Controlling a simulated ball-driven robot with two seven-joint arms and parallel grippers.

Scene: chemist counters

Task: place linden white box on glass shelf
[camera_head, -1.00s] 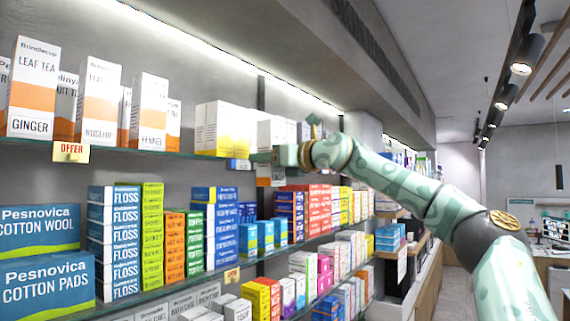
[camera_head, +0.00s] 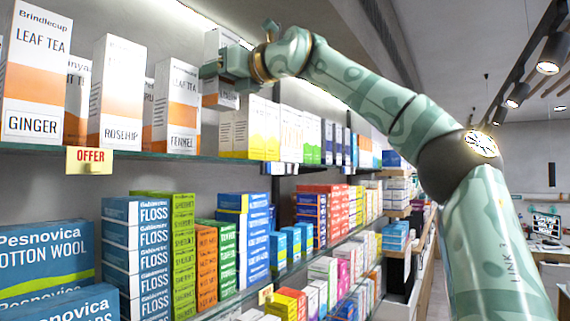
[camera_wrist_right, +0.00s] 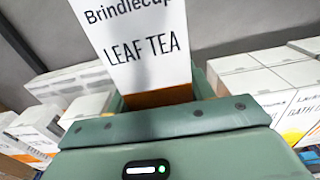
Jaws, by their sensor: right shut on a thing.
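My right gripper (camera_head: 228,66) is shut on a white and orange Brindlecup leaf tea box (camera_head: 217,42), held upright above the glass shelf (camera_head: 130,155). The name at the bottom of the held box is too small to read. In the right wrist view the box (camera_wrist_right: 140,45) rises between the fingers (camera_wrist_right: 165,115), its "Brindlecup LEAF TEA" face toward the camera. In the head view the box is right of the fennel tea box (camera_head: 176,105) and in front of or above white-yellow boxes; the exact gap cannot be told. My left gripper is not in view.
Rosehip (camera_head: 115,95) and ginger (camera_head: 33,75) tea boxes stand at the left on the same shelf. White-yellow boxes (camera_head: 262,130) stand to the right. An offer tag (camera_head: 89,160) hangs on the shelf edge. The shelf below is crowded with floss boxes (camera_head: 140,245).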

